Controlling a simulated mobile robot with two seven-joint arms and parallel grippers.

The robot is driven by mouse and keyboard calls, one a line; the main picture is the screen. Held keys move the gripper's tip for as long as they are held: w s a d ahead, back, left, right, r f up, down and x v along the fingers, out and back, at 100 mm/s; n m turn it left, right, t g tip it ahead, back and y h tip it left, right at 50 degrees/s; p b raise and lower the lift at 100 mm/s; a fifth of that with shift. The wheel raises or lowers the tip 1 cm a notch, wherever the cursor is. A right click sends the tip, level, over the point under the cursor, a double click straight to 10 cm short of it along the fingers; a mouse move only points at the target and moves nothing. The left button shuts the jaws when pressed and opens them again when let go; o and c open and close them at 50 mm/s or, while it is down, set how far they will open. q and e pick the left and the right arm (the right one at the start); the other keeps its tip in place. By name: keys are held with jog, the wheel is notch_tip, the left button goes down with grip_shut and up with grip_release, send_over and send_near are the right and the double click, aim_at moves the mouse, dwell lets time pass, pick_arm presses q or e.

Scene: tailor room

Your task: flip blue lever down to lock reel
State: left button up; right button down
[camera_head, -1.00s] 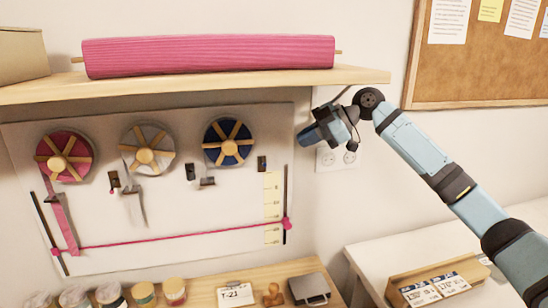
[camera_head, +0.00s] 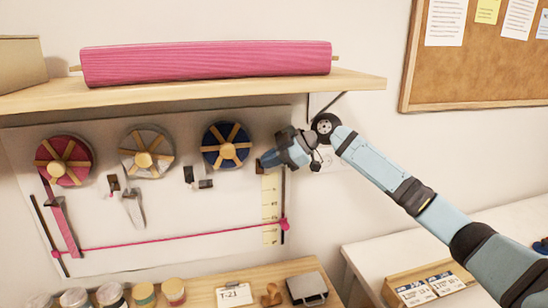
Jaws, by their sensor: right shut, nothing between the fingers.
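The blue reel (camera_head: 226,146), with tan spokes and hub, hangs at the right of the row on the pale panel. The small dark lever (camera_head: 259,167) beside its lower right side is mostly hidden by my right gripper (camera_head: 266,161); I cannot tell its position. My right gripper reaches in from the right, pointing left, shut and empty, with its tip at or just in front of this lever. I cannot tell whether they touch. My left gripper is not in view.
A pink reel (camera_head: 64,159) and a white reel (camera_head: 146,153) hang to the left, with small dark levers beside them. A wooden shelf (camera_head: 200,97) with a pink fabric roll (camera_head: 207,64) overhangs above. A pink ribbon (camera_head: 170,239) runs across the panel below.

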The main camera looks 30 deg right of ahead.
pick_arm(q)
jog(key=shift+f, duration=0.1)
pick_arm(e)
jog(key=shift+f, duration=0.1)
pick_arm(q)
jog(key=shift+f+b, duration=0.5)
jog(key=shift+b, duration=0.1)
pick_arm(e)
jog(key=shift+s+f+t, duration=0.15)
jog(key=shift+t, duration=0.15)
pick_arm(q)
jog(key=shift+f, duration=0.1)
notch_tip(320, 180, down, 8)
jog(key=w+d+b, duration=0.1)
jog(key=b, duration=1)
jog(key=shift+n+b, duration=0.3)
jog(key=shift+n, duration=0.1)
pick_arm(e)
jog(key=f+n+t, duration=0.2)
jog(key=s+f+n+t, duration=0.1)
jog(key=f+n+t, duration=0.1)
jog(key=n+t, duration=0.1)
jog(key=shift+a+y, duration=0.15)
jog(key=shift+y, duration=0.15)
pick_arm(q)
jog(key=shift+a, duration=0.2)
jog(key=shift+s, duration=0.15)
pick_arm(e)
jog(key=shift+s, duration=0.15)
